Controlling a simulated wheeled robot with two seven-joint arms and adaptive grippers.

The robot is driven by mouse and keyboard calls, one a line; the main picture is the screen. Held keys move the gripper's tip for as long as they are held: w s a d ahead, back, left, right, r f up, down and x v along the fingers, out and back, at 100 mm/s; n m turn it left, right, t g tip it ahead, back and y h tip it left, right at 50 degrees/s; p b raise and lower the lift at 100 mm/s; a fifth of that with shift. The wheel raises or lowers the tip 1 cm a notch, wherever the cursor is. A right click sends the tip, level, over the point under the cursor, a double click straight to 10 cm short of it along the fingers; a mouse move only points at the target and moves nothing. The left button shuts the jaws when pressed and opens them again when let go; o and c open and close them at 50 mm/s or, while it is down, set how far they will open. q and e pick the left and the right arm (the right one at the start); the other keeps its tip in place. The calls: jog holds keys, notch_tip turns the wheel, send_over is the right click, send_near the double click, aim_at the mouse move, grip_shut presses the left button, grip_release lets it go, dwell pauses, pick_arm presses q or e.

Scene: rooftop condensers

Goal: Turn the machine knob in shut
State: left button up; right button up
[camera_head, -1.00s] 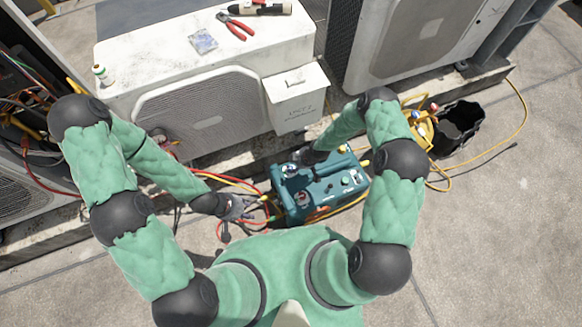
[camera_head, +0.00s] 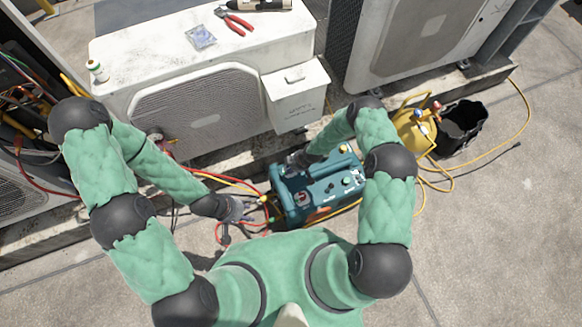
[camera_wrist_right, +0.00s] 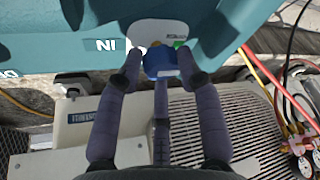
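The teal machine (camera_head: 325,190) stands on the ground between my arms, in front of the white condenser. In the right wrist view its blue knob (camera_wrist_right: 160,62) sits on a white plate (camera_wrist_right: 165,32), beside upside-down "IN" lettering. My right gripper (camera_wrist_right: 160,66) has its fingers around the knob, two at the sides and one at the near edge; their tips appear to touch it. The knob's pointer and the far side of its grip are hidden. My left gripper (camera_head: 234,217) hangs empty left of the machine, near red and yellow hoses, fingers apart.
The condenser (camera_head: 190,65) stands behind, with red pliers (camera_head: 238,23) on top and a white box (camera_head: 295,95) on its side. Hoses run left of the machine. A yellow cylinder (camera_head: 413,130) and black bucket (camera_head: 462,127) stand to the right. Bare concrete lies front right.

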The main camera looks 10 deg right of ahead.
jog(key=shift+s+a, duration=0.15)
jog(key=shift+a, duration=0.2)
dwell(0.4)
jog(key=shift+p, duration=0.3)
